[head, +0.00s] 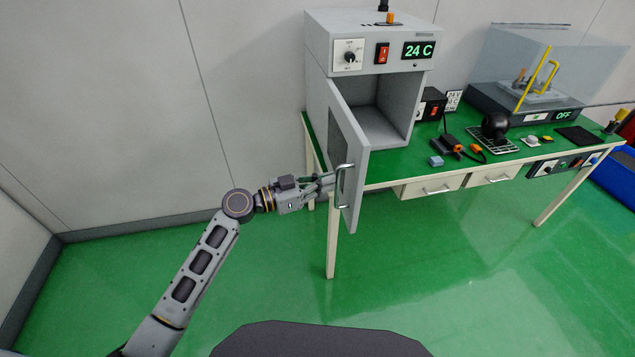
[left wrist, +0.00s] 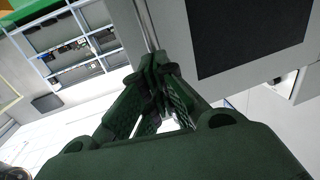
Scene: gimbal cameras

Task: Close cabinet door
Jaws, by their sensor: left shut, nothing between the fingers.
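The grey cabinet (head: 318,50) stands on the green-topped table. Its door (head: 352,150) is hinged on the left and swung wide open toward me, showing an empty-looking interior. A metal bar handle (head: 343,187) is on the door's outer face. My left gripper (head: 332,180) is shut, with its fingertips at the handle; I cannot tell whether they touch it. In the left wrist view the shut fingers (left wrist: 158,68) point at the door face (left wrist: 190,75), beside the thin handle bar (left wrist: 147,25) and the dark window (left wrist: 250,35). My right gripper is not in view.
The green tabletop (head: 400,172) holds a small blue block (head: 436,161), a black device (head: 496,126) and a clear-covered machine (head: 545,90) to the right. Drawers with handles (head: 440,186) sit under its front edge. The green floor (head: 420,260) in front is clear.

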